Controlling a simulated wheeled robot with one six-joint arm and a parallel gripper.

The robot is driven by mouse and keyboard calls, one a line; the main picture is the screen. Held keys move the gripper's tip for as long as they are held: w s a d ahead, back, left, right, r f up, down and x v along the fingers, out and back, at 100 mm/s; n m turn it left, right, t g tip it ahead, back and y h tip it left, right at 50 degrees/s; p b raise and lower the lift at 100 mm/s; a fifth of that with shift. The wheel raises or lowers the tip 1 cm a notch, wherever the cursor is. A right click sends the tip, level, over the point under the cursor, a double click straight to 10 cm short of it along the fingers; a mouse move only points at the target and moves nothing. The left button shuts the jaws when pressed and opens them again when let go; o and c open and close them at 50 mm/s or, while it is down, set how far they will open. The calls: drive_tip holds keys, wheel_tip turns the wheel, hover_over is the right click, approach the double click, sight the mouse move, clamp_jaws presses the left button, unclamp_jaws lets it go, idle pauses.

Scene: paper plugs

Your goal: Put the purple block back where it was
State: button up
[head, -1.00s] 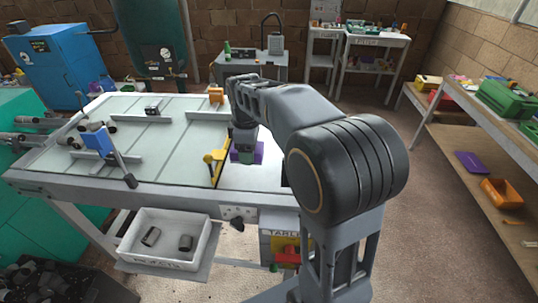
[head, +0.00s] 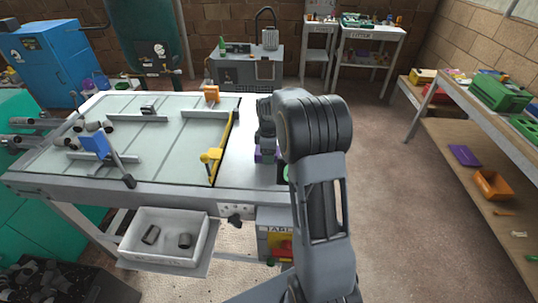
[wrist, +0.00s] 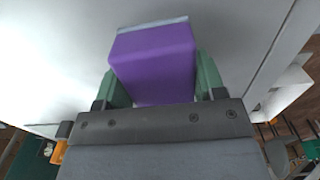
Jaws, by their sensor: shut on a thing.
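My gripper (head: 266,146) is shut on the purple block (head: 260,155), at the bare white right-hand part of the table, right of the yellow bar. My arm hides part of the block in the head view. In the wrist view the purple block (wrist: 153,60) sits between the two green fingers of my gripper (wrist: 157,80), with a pale strip along its far edge. The white table top lies beyond it. I cannot tell whether the block touches the table.
The yellow bar (head: 228,140) with its yellow clamp (head: 211,157) edges the pale green table panel (head: 165,155). A white bin (head: 164,237) hangs below the front edge.

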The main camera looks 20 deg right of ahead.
drive_tip(key=shift+f, duration=0.7)
drive_tip(key=shift+f, duration=0.1)
drive_tip(key=o, duration=1)
drive_tip(key=shift+c, duration=0.2)
wheel_tip(320, 180, up, 12)
drive_tip(key=shift+s+a+f, duration=0.1)
drive_tip(key=s+a+m+t, duration=0.2)
drive_tip(key=s+a+m, duration=0.3)
drive_tip(key=s, duration=0.6)
drive_tip(key=s+a+m+t, duration=0.2)
drive_tip(key=s+a+m, duration=0.3)
drive_tip(key=s, duration=0.5)
drive_tip(key=shift+s+a+m, duration=0.4)
drive_tip(key=shift+m, duration=0.7)
